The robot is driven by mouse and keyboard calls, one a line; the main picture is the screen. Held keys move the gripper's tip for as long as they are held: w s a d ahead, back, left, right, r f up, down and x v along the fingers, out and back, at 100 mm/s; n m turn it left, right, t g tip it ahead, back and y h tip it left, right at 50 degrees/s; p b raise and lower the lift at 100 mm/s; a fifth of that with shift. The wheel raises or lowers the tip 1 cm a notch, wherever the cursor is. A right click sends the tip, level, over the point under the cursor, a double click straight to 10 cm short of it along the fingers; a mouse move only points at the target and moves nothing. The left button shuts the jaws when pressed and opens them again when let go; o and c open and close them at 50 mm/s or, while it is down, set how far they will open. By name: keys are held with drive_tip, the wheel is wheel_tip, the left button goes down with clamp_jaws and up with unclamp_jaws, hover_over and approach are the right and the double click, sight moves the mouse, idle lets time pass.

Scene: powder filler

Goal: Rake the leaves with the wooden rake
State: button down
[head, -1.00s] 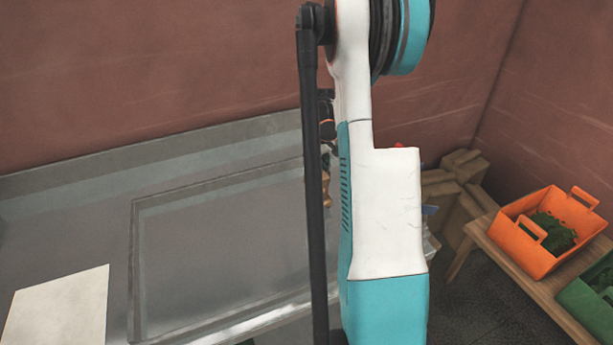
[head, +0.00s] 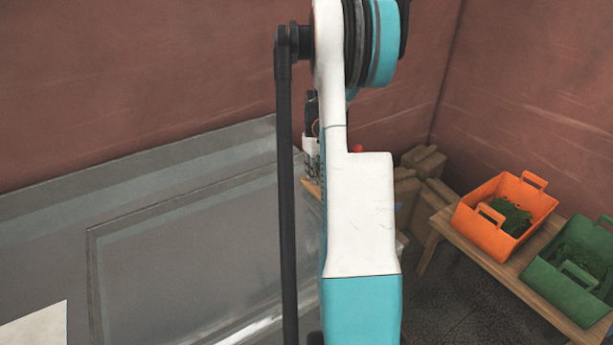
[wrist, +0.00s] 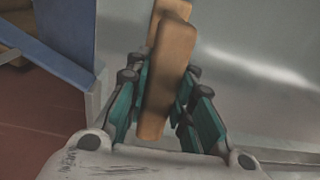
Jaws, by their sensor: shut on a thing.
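In the wrist view my gripper (wrist: 160,105) is shut on a wooden piece (wrist: 172,65), which I take to be the rake; its fingers press on both sides of the wood. A second wooden part shows behind its top end, and the rest runs out of the picture. In the head view my own arm hides the gripper; a small bit of wood (head: 311,188) shows at the arm's left edge. Dark green leaves (head: 513,215) lie in an orange crate (head: 480,232) at the right. A green crate (head: 560,290) beside it also holds green matter.
The crates stand on a low wooden bench (head: 462,247). Brown boxes (head: 420,180) are stacked in the corner behind it. A grey metal table (head: 200,240) with a raised frame and a pale sheet (head: 35,330) fills the left. A blue panel (wrist: 45,50) is close in the wrist view.

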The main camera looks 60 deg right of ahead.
drive_tip(key=s+d+r+p, duration=0.2)
drive_tip(key=d+r+p, duration=0.1)
drive_tip(key=r, duration=0.3)
drive_tip(key=shift+s+d+r, duration=0.2)
drive_tip(key=shift+s, duration=0.05)
idle(1.5)
